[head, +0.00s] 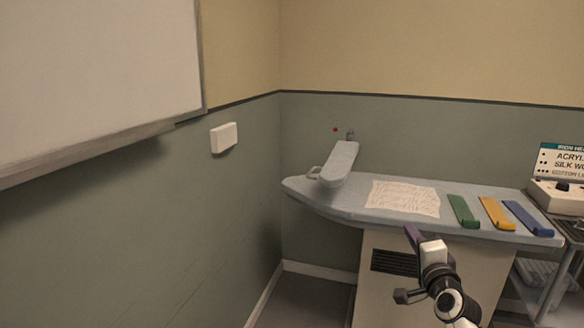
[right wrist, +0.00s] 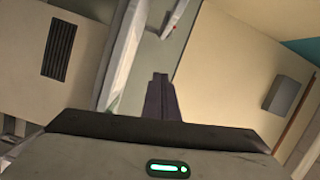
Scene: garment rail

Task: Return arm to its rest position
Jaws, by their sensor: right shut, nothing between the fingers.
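My right arm comes up from the bottom right of the head view. Its gripper (head: 412,232) has dark purple-grey fingers pointing up and left, in front of the near edge of the ironing table (head: 335,208). In the right wrist view the two fingers (right wrist: 160,82) are pressed together with nothing between them. My left gripper is not in view.
A wrinkled pale cloth (head: 403,198) lies on the table beside green (head: 463,211), yellow (head: 497,213) and blue (head: 528,218) strips. A sleeve board (head: 340,163) stands at its left end. A sign (head: 563,162) stands right. Floor left of the table is clear.

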